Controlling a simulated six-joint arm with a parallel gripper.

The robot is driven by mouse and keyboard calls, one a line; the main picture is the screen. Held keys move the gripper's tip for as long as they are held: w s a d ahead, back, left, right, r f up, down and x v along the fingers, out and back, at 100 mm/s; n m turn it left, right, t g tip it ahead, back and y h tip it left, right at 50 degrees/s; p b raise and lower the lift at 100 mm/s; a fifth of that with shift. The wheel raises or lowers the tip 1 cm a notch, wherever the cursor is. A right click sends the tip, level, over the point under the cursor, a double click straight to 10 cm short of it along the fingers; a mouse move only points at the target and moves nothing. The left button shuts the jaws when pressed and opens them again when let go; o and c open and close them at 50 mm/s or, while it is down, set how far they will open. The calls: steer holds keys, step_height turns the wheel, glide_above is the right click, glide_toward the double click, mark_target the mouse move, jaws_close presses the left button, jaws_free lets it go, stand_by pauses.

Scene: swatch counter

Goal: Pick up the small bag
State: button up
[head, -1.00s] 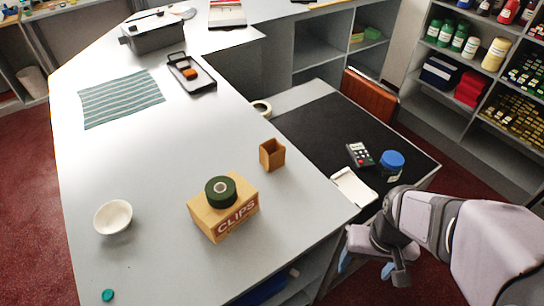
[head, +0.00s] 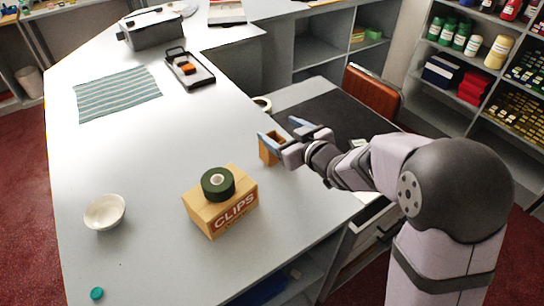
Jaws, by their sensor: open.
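The small bag (head: 267,153) is brown, upright and open at the top. It stands on the white counter near the edge by the dark lower desk, and my gripper partly hides its right side. My gripper (head: 282,132) is open, its two blue-tipped fingers pointing up and left in the picture. The left finger overlaps the bag's upper part, and the other finger is to the right of the bag. I cannot tell whether a finger touches the bag.
A CLIPS box (head: 226,207) with a green tape roll (head: 218,183) on top stands just left of and nearer than the bag. A white bowl (head: 104,212) and teal cap (head: 97,293) are further left. A black tray (head: 200,79) lies behind. The counter's middle is clear.

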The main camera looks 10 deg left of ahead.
steer(key=shift+s+a+f+g+y, duration=0.3)
steer(key=shift+s+a+f+y, duration=0.15)
steer(key=shift+a+f, duration=0.2)
steer(key=shift+s+d+f+b, duration=0.25)
steer(key=shift+s+f, duration=0.1)
steer(key=shift+f, duration=0.3)
steer(key=shift+s+d+f+b, duration=0.2)
steer(key=shift+s+f+b, duration=0.1)
steer(key=shift+f, duration=0.3)
steer(key=shift+p+x, duration=0.35)
steer(key=shift+x, duration=0.6)
steer(key=shift+f+p+x, duration=0.2)
steer(key=shift+p+x, duration=0.3)
steer(key=shift+x, duration=0.85)
steer(key=shift+f+p+x, duration=0.2)
steer(key=shift+p+x, duration=0.25)
steer(key=shift+x, duration=0.95)
steer(key=shift+d, duration=0.2)
steer(key=shift+r, duration=0.1)
steer(key=c, duration=1.1)
